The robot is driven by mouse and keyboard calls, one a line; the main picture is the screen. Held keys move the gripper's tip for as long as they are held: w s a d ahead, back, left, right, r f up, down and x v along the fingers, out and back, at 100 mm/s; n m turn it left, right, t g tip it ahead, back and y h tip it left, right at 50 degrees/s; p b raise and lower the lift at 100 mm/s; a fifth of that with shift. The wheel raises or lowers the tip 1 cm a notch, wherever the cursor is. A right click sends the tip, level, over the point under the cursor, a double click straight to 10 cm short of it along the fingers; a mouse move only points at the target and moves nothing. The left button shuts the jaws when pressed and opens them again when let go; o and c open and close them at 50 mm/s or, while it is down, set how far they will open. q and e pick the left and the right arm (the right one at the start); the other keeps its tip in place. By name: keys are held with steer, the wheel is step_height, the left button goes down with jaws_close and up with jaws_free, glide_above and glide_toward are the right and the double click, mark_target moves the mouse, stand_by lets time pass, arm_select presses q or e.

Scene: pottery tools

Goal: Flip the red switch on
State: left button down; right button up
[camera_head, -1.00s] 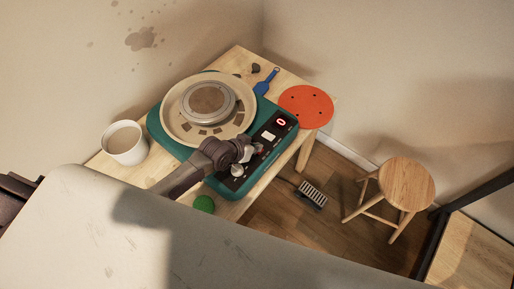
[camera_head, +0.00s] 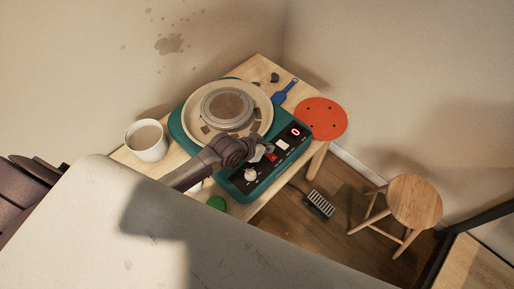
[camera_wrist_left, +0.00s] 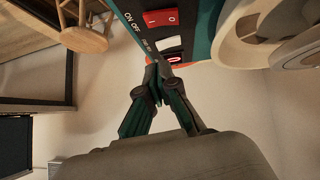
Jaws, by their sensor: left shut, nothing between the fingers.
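The red switch (camera_head: 271,156) is on the dark control panel (camera_head: 262,172) of the green pottery wheel (camera_head: 186,122). In the left wrist view the red switch (camera_wrist_left: 160,18) shows at the top, beside the words ON and OFF. Which side of it is pressed is too small to tell for sure. My left gripper (camera_head: 264,152) is over the panel, close to the switch and partly in front of it in the head view. In the left wrist view its fingertips (camera_wrist_left: 158,66) are together and empty, below the switch in the picture. Contact with the panel cannot be told. My right gripper is not in view.
The panel also has a white knob (camera_head: 250,174), a white button (camera_head: 282,144) and a lit red display (camera_head: 295,132). Around the wheel are a mug (camera_head: 147,141), a green object (camera_head: 216,202), a blue tool (camera_head: 284,92) and a red disc (camera_head: 324,119). A stool (camera_head: 412,202) and pedal (camera_head: 319,204) stand on the floor.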

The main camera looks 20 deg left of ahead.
arm_select(q)
steer(key=d+b+v, duration=0.1)
steer(key=v, duration=0.7)
steer(key=shift+s, duration=0.35)
steer(key=shift+d+f, duration=0.1)
steer(key=shift+f, duration=0.1)
